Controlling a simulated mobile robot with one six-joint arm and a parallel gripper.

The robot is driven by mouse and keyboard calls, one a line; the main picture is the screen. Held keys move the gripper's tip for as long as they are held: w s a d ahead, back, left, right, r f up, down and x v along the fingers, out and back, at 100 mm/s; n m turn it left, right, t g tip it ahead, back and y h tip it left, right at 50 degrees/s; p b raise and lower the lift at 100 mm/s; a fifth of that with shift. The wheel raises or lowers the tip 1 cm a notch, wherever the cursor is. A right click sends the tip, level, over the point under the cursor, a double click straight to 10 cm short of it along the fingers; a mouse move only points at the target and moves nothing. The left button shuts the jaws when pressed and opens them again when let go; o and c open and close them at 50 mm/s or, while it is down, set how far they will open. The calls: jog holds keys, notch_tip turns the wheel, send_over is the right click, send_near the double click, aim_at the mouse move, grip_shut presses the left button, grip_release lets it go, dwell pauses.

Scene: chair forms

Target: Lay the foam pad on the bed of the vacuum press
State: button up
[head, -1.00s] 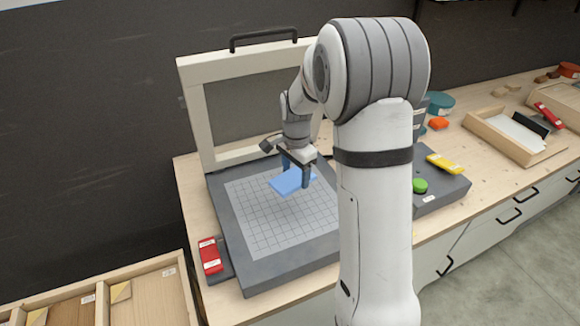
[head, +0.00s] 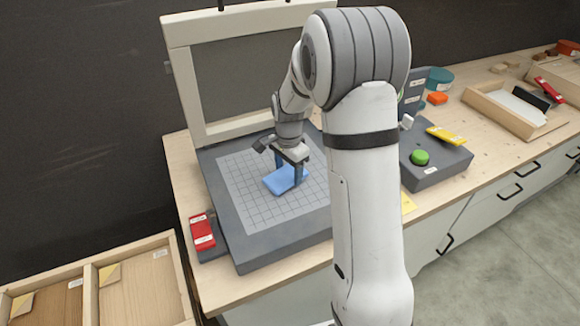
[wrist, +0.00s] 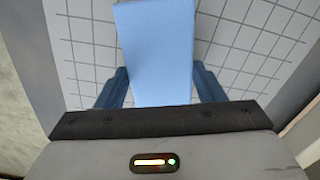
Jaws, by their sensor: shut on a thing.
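The blue foam pad (head: 284,181) is at my gripper (head: 288,172), over the gridded bed (head: 250,201) of the vacuum press. My gripper points down and is shut on the pad. In the wrist view the pad (wrist: 156,55) extends away between the two blue fingers of my gripper (wrist: 160,92). Grid lines of the bed (wrist: 250,30) show on both sides of it. I cannot tell whether the pad touches the bed. The press's framed lid (head: 182,80) stands open behind the bed.
A red labelled block (head: 202,232) sits left of the press. A control box with a green button (head: 420,157) and a yellow piece (head: 446,136) is at right. Wooden trays (head: 138,275) stand at the lower left. The grid around the pad is clear.

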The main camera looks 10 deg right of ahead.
aim_at(289, 173)
jog(key=shift+f, duration=0.35)
dwell(0.4)
jog(key=o, duration=1)
jog(key=shift+o, duration=0.2)
notch_tip(289, 173, up, 8)
jog(key=shift+f+b, duration=0.2)
jog(key=shift+b, duration=0.2)
jog(key=shift+s+r, duration=0.25)
jog(key=shift+r, duration=0.15)
jog(key=s+r+n+t, duration=0.1)
jog(key=s+n, duration=0.5)
jog(key=s, duration=0.6)
jog(key=s+r+n+t, duration=0.1)
jog(key=s+r+n, duration=0.3)
jog(key=s, duration=0.9)
jog(key=n, duration=0.2)
jog(key=shift+r+n+t, duration=0.3)
jog(key=shift+r+t, duration=0.05)
jog(key=shift+t, duration=0.05)
